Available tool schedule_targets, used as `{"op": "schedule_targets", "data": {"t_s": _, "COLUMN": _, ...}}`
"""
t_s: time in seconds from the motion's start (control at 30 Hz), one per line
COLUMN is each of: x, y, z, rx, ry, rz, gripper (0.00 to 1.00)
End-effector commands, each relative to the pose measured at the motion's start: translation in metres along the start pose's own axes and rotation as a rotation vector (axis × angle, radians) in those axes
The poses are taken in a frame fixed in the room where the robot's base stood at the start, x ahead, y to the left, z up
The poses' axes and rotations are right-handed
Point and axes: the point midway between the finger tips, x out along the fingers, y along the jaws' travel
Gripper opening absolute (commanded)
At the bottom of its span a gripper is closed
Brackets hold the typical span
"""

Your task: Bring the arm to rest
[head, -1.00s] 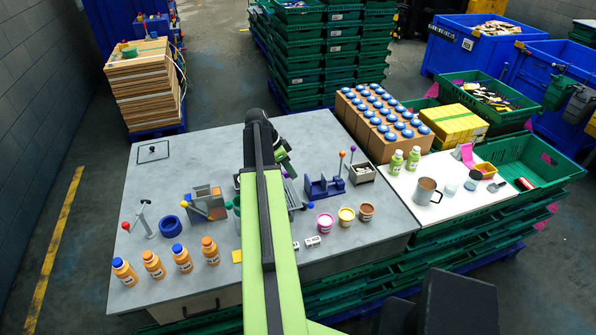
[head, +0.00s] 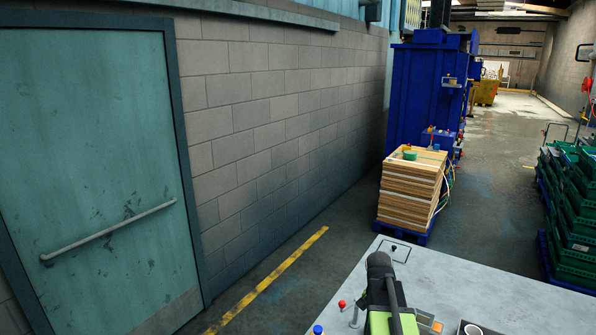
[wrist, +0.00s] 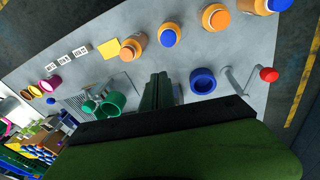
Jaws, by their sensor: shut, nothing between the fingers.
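My gripper (wrist: 158,82) shows in the wrist view as two green fingers pressed together, with nothing between them. It is over the grey table (wrist: 190,45), between a blue ring (wrist: 203,80) and a green cylindrical part (wrist: 112,104). My arm also shows at the bottom of the head view, over the table's (head: 450,280) near part; the fingers cannot be made out there.
Several orange bottles (wrist: 133,47) stand along the table edge in the wrist view. A lever with a red knob (wrist: 269,74) stands beside the blue ring. In the head view, a stack of wooden boards (head: 411,190) stands beyond the table, and green crates (head: 573,205) are at right.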

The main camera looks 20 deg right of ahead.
Motion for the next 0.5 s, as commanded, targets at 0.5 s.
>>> {"op": "schedule_targets", "data": {"t_s": 0.5, "x": -0.043, "y": -0.178, "z": 0.241, "rx": -1.027, "ry": 0.036, "rz": -0.237, "gripper": 0.0}}
